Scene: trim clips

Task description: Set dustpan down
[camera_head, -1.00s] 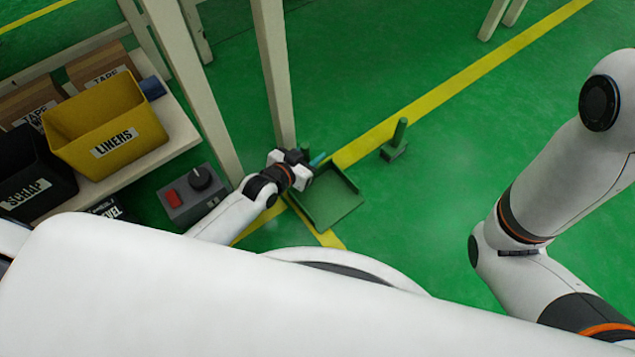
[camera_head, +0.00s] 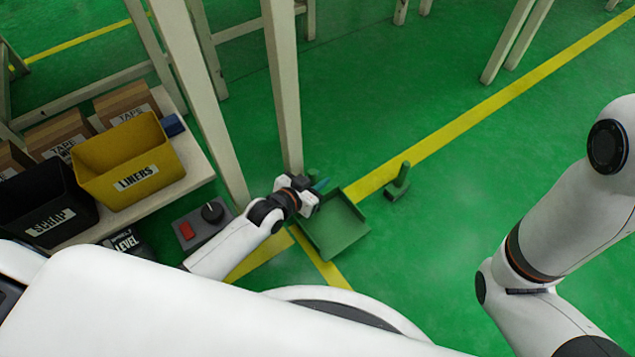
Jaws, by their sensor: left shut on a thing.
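A green dustpan (camera_head: 336,230) is low over the green floor, across the yellow floor lines; I cannot tell whether it touches the floor. My left gripper (camera_head: 312,193) is at its upper left, shut on the dustpan's handle end, which is mostly hidden by the gripper. A small bit of teal-green shows just past the fingers. My right arm shows at the right edge, but its gripper is out of view.
A green hand brush (camera_head: 398,184) stands on the floor right of the dustpan. Pale table legs (camera_head: 284,90) rise close behind my left gripper. A shelf at left holds a yellow LINERS bin (camera_head: 128,160), a black SCRAP bin (camera_head: 40,205) and boxes. Floor at right is clear.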

